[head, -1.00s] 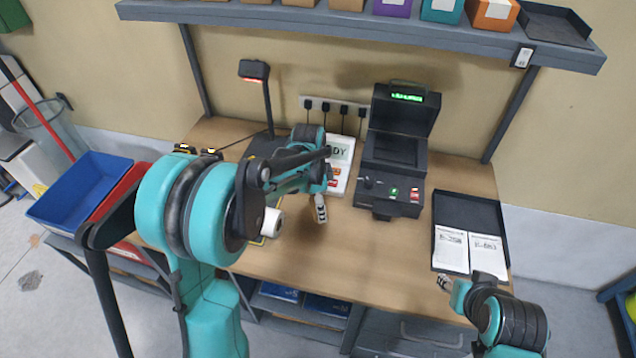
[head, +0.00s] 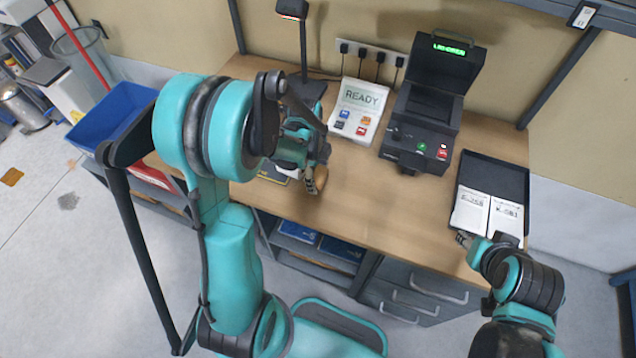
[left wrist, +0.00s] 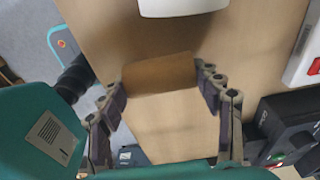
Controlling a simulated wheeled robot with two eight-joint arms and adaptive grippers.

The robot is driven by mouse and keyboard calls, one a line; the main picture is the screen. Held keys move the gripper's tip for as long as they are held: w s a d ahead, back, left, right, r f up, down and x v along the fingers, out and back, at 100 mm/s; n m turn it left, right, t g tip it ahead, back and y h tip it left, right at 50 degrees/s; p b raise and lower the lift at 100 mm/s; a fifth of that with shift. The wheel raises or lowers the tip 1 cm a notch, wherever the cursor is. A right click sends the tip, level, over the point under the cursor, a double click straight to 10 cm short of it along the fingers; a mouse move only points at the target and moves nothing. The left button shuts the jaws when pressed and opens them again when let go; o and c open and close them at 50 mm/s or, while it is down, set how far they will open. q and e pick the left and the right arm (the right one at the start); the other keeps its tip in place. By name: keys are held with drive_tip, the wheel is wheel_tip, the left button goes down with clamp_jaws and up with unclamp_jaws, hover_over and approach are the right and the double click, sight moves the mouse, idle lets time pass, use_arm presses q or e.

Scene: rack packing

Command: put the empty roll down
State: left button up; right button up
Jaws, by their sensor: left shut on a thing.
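The empty roll, a brown cardboard tube, shows in the left wrist view (left wrist: 160,73), lying across between my left gripper's fingertips (left wrist: 159,80). The fingers touch its two ends and are shut on it. In the head view my left gripper (head: 313,182) is over the front left part of the workbench (head: 365,215), with a small brown patch of the roll (head: 321,176) beside the fingers. I cannot tell how high the roll is above the wood. My right gripper (head: 464,240) is at the bench's front right edge, too small to read.
A white object (left wrist: 183,5) lies just beyond the roll in the left wrist view. A panel reading READY (head: 362,98), a black machine with a green display (head: 425,115) and a black tray (head: 500,178) with two labels stand on the bench. The bench's middle is clear.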

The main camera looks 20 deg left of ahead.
sight(318, 184)
use_arm(q)
wheel_tip(318, 184, down, 4)
drive_tip(key=shift+f+b, duration=0.1)
drive_tip(key=shift+b, duration=0.5)
drive_tip(key=o, duration=0.8)
